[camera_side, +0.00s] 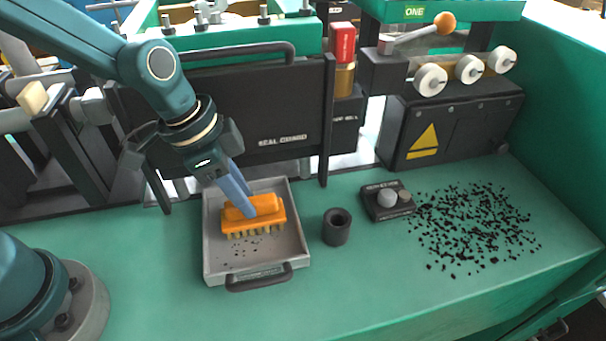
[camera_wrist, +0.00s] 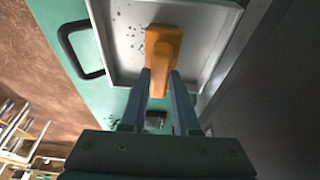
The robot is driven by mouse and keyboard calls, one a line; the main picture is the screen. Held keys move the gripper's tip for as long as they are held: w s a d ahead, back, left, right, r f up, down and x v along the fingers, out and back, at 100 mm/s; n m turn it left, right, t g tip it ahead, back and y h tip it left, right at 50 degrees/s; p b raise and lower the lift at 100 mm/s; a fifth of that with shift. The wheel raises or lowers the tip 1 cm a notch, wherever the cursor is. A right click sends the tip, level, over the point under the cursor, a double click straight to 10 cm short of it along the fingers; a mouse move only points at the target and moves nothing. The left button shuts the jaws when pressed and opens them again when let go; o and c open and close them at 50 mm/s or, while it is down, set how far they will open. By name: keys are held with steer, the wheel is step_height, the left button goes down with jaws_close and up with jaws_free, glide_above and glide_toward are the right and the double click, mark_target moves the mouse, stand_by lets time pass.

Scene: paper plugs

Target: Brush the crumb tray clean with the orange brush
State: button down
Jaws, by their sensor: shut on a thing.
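The orange brush (camera_side: 252,214) has pale bristles pointing down and is inside the grey crumb tray (camera_side: 213,250). My gripper (camera_side: 243,203) is shut on the brush's orange handle from above. Dark crumbs (camera_side: 243,247) lie on the tray floor in front of the bristles. In the wrist view the brush (camera_wrist: 162,50) sits between my gripper's blue fingers (camera_wrist: 160,82), with the tray (camera_wrist: 198,20) behind it and a few crumbs (camera_wrist: 124,28) to its left. Whether the bristles touch the tray floor is hard to tell.
A black cup (camera_side: 337,227) stands right of the tray, then a small knob box (camera_side: 388,200). Many black crumbs (camera_side: 475,228) are scattered on the green bench at right. A dark guard panel (camera_side: 240,110) rises behind the tray. The tray's black handle (camera_side: 258,279) faces the front.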

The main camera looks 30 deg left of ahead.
steer(key=shift+s+a, duration=0.8)
steer(key=shift+w+d+f, duration=0.25)
steer(key=shift+w+d, duration=0.9)
steer(key=shift+d, duration=0.05)
steer(key=shift+s+a+r, duration=0.1)
steer(key=shift+s+a, duration=1.1)
steer(key=shift+s, duration=0.05)
steer(key=shift+w+d+r, duration=0.15)
steer(key=shift+w+d, duration=1.05)
steer(key=shift+w, duration=0.1)
steer(key=shift+s+a, duration=1.15)
steer(key=shift+a, duration=0.05)
steer(key=shift+w+d+f, duration=0.2)
steer(key=shift+w+d, duration=0.95)
steer(key=shift+d, duration=0.05)
steer(key=shift+s+d, duration=0.55)
steer(key=shift+s, duration=0.1)
steer(key=shift+s+a+r, duration=0.25)
steer(key=shift+s+a, duration=0.85)
steer(key=shift+a, duration=0.1)
